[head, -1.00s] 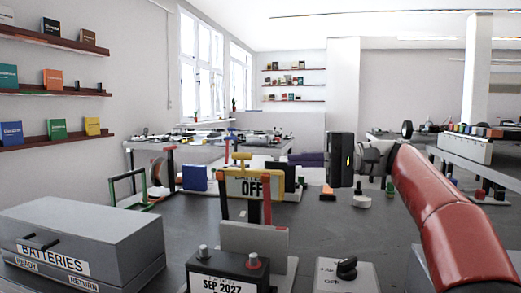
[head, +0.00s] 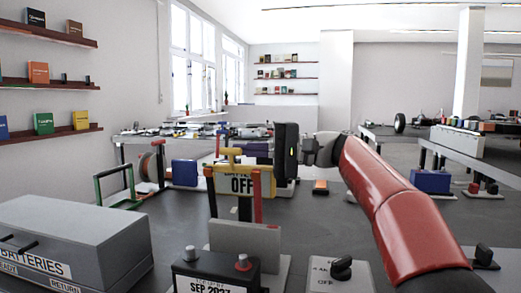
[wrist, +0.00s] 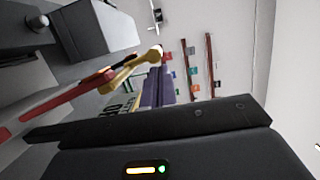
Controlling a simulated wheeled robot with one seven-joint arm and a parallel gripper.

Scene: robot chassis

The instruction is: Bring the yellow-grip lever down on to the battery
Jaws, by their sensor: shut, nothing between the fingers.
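The lever with the yellow grip (head: 238,177) stands upright behind the battery (head: 215,276), which is dark, marked SEP 2027 and has two terminals on top. The lever's red arm and yellow grip (wrist: 134,68) also show in the wrist view, above the dark bulk of my gripper. My gripper (head: 285,153) is the black block just right of the yellow grip in the head view, at about the grip's height or a little above. It is shut and empty. Its fingertips are not clear, and I cannot tell whether it touches the grip.
A grey case (head: 70,235) labelled BATTERIES stands at the left. A grey upright block (head: 245,243) sits behind the battery. A panel with a black knob (head: 341,268) is at the right front. A sign reading OFF (head: 242,185) shows behind the lever. A green frame (head: 115,185) stands farther back.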

